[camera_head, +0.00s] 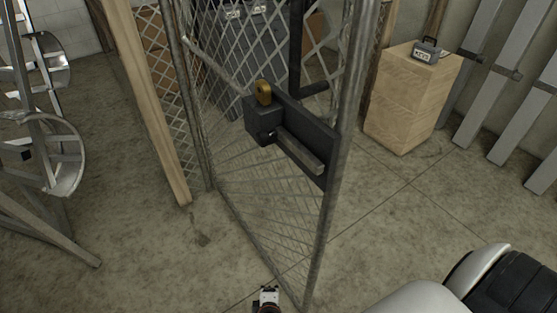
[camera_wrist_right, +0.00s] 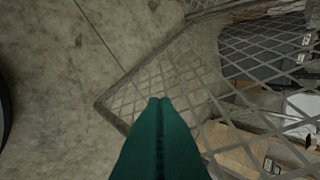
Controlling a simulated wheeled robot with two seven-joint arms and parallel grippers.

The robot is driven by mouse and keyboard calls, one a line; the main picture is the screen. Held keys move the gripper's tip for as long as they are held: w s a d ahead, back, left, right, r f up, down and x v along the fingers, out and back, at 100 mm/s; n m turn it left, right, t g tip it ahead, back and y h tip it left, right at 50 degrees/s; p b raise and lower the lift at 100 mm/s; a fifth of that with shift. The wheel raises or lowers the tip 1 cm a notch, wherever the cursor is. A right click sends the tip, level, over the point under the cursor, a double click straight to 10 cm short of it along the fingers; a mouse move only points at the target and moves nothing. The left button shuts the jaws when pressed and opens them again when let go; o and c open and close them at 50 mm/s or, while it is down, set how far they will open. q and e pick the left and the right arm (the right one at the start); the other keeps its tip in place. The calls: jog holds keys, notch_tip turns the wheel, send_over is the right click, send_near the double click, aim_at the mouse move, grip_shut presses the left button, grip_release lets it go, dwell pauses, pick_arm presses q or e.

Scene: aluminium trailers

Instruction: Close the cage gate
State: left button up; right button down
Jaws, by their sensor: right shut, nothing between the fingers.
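The cage gate (camera_head: 270,190) is a grey chain-link panel in a tubular metal frame. It stands swung open, its free edge toward me in the head view. A dark latch box (camera_head: 262,120) with a flat bar handle (camera_head: 298,152) is on it, with a brass padlock (camera_head: 264,92) on top. In the right wrist view, the green fingers of my right gripper (camera_wrist_right: 158,102) are shut and empty, pointing toward wire mesh (camera_wrist_right: 165,80). I cannot tell whether they touch it. My left gripper is not in view.
A wooden post (camera_head: 150,110) stands left of the gate. A wooden crate (camera_head: 405,105) with a small dark device (camera_head: 428,50) on top stands to the right. Metal frames (camera_head: 50,140) stand at far left. Metal beams (camera_head: 505,85) lean at far right. Concrete floor around the gate is clear.

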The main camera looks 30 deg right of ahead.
jog(key=w+r+t+h+p, duration=0.1)
jog(key=w+r+t+h, duration=0.15)
jog(key=r, duration=0.65)
jog(key=w+r+t+h+p, duration=0.1)
jog(key=w+r, duration=0.3)
jog(key=r, duration=0.6)
jog(key=m+t+h+p, duration=0.1)
jog(key=m+t+h, duration=0.1)
jog(key=h, duration=0.2)
send_near(284, 156)
jog(key=s+a, duration=0.3)
jog(key=a, duration=0.4)
jog(key=shift+s+d+p+x, duration=0.4)
jog(key=shift+p+x, duration=0.4)
jog(key=shift+x, duration=1.35)
jog(key=shift+s+d+p+x, duration=0.35)
jog(key=shift+p+x, duration=0.4)
jog(key=shift+x, duration=1.4)
jog(key=shift+s+d+p+x, duration=0.35)
jog(key=shift+p+x, duration=0.45)
jog(key=shift+x, duration=1.35)
